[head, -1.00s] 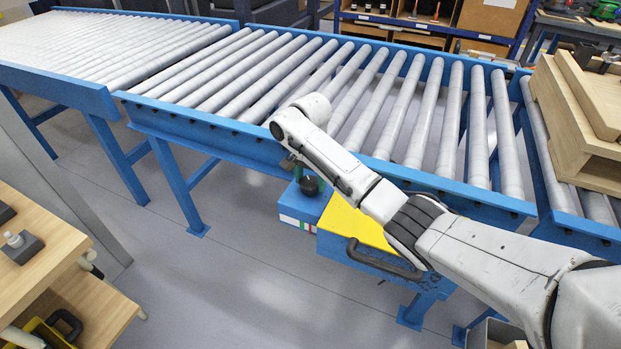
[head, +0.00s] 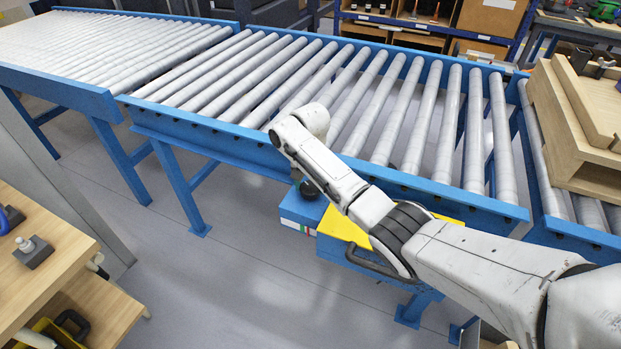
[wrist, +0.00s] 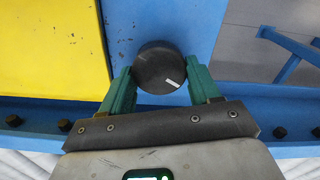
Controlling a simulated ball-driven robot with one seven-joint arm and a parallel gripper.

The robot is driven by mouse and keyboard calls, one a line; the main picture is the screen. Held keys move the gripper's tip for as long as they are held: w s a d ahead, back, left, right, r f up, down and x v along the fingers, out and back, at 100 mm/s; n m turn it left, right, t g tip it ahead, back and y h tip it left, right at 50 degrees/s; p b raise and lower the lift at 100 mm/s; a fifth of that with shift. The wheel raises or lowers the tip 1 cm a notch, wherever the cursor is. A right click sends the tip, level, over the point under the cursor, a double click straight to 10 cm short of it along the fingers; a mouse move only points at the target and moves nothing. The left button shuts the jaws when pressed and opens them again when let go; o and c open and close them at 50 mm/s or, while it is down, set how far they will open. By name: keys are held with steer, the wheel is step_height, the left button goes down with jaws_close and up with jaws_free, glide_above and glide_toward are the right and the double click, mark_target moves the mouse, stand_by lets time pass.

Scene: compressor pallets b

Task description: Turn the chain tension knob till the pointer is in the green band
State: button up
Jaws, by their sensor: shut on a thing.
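The chain tension knob (wrist: 158,66) is round and black with a white mark at its lower right in the wrist view. My gripper (wrist: 158,84) has its green fingers on either side of the knob, shut on it. In the head view the knob (head: 309,189) shows beside my arm, on top of the blue box (head: 300,208) under the conveyor edge. My fingers are hidden there behind my arm. A small strip with green and red (head: 299,226) is on the box's front face. I cannot make out a pointer on it.
The roller conveyor (head: 225,131) with its blue side rail runs just behind my wrist. A yellow cover (head: 342,226) with a dark handle lies right of the knob. A wooden bench (head: 50,245) stands at left. Floor in front is clear.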

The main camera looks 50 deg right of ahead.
mark_target(310, 186)
steer(key=n+p, duration=0.1)
steer(key=n, duration=0.3)
steer(key=shift+n+p, duration=0.3)
steer(key=n+p, duration=0.1)
steer(key=n, duration=0.3)
steer(key=shift+w+a, duration=0.1)
steer(key=shift+n, duration=0.3)
steer(key=o, duration=1.1)
steer(key=shift+c, duration=0.2)
steer(key=shift+r, duration=0.1)
step_height(310, 186, up, 11)
steer(key=shift+f, duration=0.2)
